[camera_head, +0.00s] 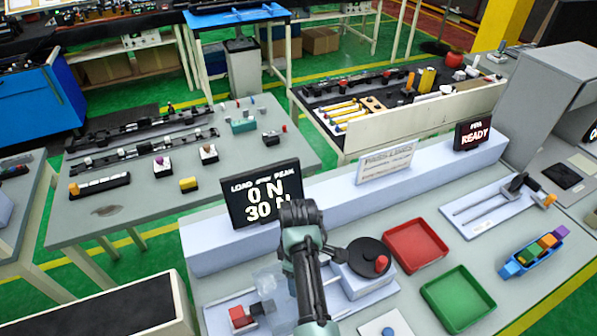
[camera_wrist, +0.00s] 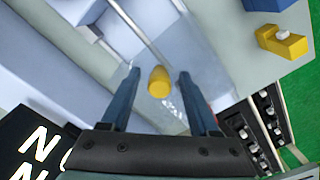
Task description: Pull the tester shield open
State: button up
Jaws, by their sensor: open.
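The tester shield shows in the wrist view as a clear, see-through panel (camera_wrist: 190,42). A yellow knob (camera_wrist: 158,82) lies in front of it, between the two fingers of my gripper (camera_wrist: 159,74). The fingers are spread with a gap on both sides of the knob; I cannot tell how far the knob is in depth. In the head view a faint clear panel (camera_head: 268,281) shows left of my arm, above a red block (camera_head: 242,317) on the tester. My arm hides part of the tester there, and the fingers cannot be made out.
A load display (camera_head: 261,195) reading 0 N and 30 N stands behind my arm. Beyond are a red tray (camera_head: 415,246), a green tray (camera_head: 458,299) and a holder with coloured clips (camera_head: 535,252).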

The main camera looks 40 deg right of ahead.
notch_tip(320, 180, up, 13)
jog(key=p, duration=0.1)
jog(key=shift+p, duration=0.3)
dwell(0.6)
